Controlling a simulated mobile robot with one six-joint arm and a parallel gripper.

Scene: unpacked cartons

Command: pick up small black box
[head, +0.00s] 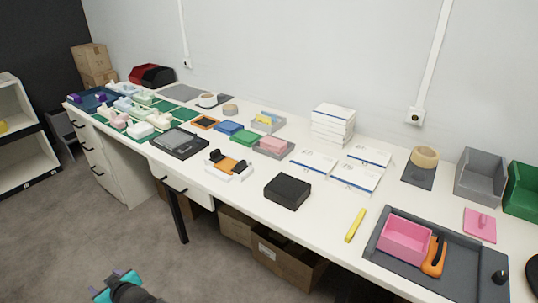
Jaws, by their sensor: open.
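The small black box (287,191) sits on the white desk (235,199), near its front edge and around the middle of the picture. It lies flat and nothing covers it. My gripper (118,282) shows at the bottom left, over the floor and well below and left of the box. Its teal and purple fingers are apart, and I see nothing between them. It is clear of the desk.
A yellow marker (355,225) lies right of the box, before a dark tray (385,250) with a pink bin. White booklets (313,161) lie behind. An orange-and-white device (229,165) is to the left. Cartons (285,262) stand under the desk.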

